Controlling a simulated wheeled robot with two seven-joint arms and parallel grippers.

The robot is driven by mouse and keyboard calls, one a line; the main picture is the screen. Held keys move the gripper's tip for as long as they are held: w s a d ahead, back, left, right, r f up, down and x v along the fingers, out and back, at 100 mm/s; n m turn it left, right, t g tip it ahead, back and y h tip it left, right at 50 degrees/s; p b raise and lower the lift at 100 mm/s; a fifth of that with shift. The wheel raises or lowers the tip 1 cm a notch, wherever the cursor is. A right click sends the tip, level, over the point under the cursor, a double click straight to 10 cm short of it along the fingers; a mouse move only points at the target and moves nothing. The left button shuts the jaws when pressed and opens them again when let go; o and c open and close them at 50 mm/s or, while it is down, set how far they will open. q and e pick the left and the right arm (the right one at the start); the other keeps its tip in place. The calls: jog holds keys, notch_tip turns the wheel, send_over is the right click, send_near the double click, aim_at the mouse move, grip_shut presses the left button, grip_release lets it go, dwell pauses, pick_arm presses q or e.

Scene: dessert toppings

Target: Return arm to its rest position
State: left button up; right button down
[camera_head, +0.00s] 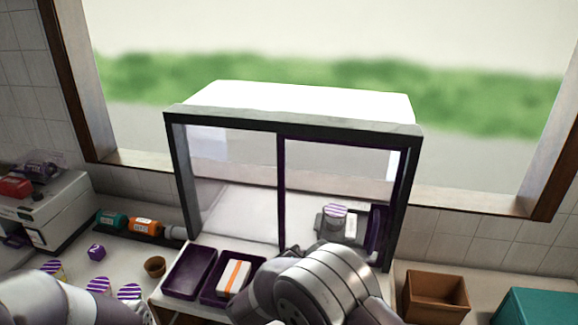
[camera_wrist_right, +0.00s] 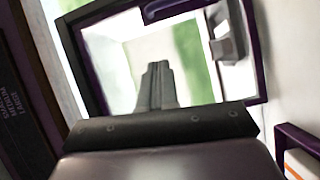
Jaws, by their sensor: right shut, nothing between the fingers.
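My right arm (camera_head: 315,285) reaches in from the bottom middle of the head view, in front of the glass display case (camera_head: 293,122). Its links hide its fingers there. In the right wrist view my right gripper (camera_wrist_right: 157,68) is shut and empty, pointing toward the dark-framed case (camera_wrist_right: 92,62). No object touches its fingertips. A white link of my left arm (camera_head: 45,303) shows at the lower left of the head view. I cannot make out the left gripper's fingers.
A cup with a striped lid (camera_head: 336,211) stands inside the case. Dark trays (camera_head: 188,272) sit before it, one holding a white box with an orange stripe (camera_head: 234,278). Striped lids (camera_head: 98,286), a purple cube (camera_head: 96,252) and bottles (camera_head: 145,227) lie left. A brown box (camera_head: 436,297) stands right.

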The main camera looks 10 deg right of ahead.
jog(key=a+f+y, duration=0.3)
jog(key=f+y, duration=0.1)
jog(key=s+a+f+m+g+y+b, duration=0.1)
jog(key=a+f+y, duration=0.2)
jog(key=f+y, duration=0.1)
jog(key=a+f+m+g+y, duration=0.1)
jog(key=a+f+y, duration=0.2)
jog(key=y, duration=0.2)
jog(key=shift+s+f+b, duration=0.15)
jog(key=shift+f+b, duration=0.15)
jog(key=shift+f, duration=0.1)
jog(key=s+d+f+m+g+y+b, duration=0.1)
jog(key=s+d+f+m+g, duration=0.1)
jog(key=s+d+g, duration=0.3)
jog(key=s+f+m+g+b, duration=0.1)
jog(key=s+f+g+b, duration=0.1)
jog(key=s, duration=0.6)
pick_arm(q)
notch_tip(320, 180, down, 8)
jog(key=b, duration=0.3)
jog(key=shift+d+r, duration=0.15)
jog(key=shift+d, duration=0.2)
pick_arm(e)
jog(key=s+d+m+g+h, duration=0.1)
jog(key=s+d+m, duration=0.1)
jog(key=s+d, duration=0.5)
jog(key=d, duration=0.4)
jog(key=shift+r+g, duration=0.3)
jog(key=shift+r, duration=0.05)
